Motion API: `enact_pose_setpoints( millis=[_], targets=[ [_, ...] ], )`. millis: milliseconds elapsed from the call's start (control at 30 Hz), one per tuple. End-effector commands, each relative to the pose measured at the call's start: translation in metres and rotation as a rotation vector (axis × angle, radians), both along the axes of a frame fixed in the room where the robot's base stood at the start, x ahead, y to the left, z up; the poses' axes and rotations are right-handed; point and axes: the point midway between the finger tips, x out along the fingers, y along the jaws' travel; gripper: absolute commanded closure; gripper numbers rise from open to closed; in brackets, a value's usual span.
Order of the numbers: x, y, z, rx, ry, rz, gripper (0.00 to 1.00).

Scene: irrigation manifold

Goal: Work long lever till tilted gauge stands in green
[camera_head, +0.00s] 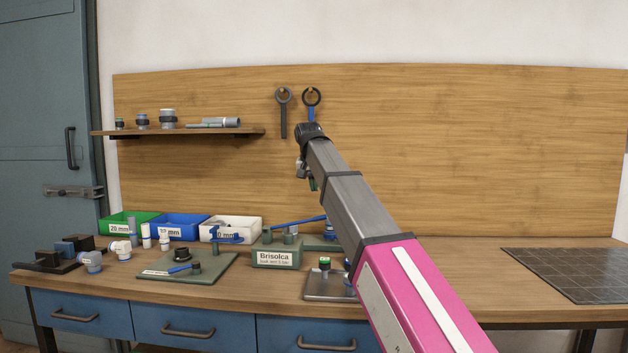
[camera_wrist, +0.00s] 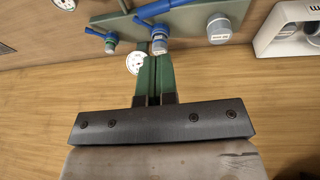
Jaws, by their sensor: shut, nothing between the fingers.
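My gripper (camera_head: 313,184) hangs in the air over the bench, in front of the wooden back panel. In the wrist view its green fingers (camera_wrist: 153,60) are together with nothing between them. A long blue lever (camera_head: 300,221) lies over the green manifold behind the Brisolca block (camera_head: 278,254); a blue lever (camera_wrist: 160,8) shows at the top of the wrist view. A white round gauge (camera_wrist: 136,63) shows just left of the fingertips, partly hidden. Another gauge (camera_wrist: 65,3) is cut off at the top edge. Which gauge is tilted, and their needles, I cannot tell.
A green plate (camera_head: 215,273) with a short blue lever (camera_head: 182,268) lies left of the Brisolca block. Green, blue and white bins (camera_head: 231,229) stand behind. A dark grid mat (camera_head: 580,270) lies at the right. The bench between mat and arm is clear.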

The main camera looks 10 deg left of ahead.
Motion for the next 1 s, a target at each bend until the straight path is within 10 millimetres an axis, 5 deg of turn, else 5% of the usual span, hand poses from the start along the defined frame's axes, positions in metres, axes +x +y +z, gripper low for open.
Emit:
enact_pose_setpoints(
  millis=[433, 1000],
  targets=[
    [0.014, -0.010, -0.074, -0.001, 0.001, 0.000, 1.00],
    [0.015, -0.013, -0.086, 0.001, 0.000, 0.000, 1.00]
  ],
)
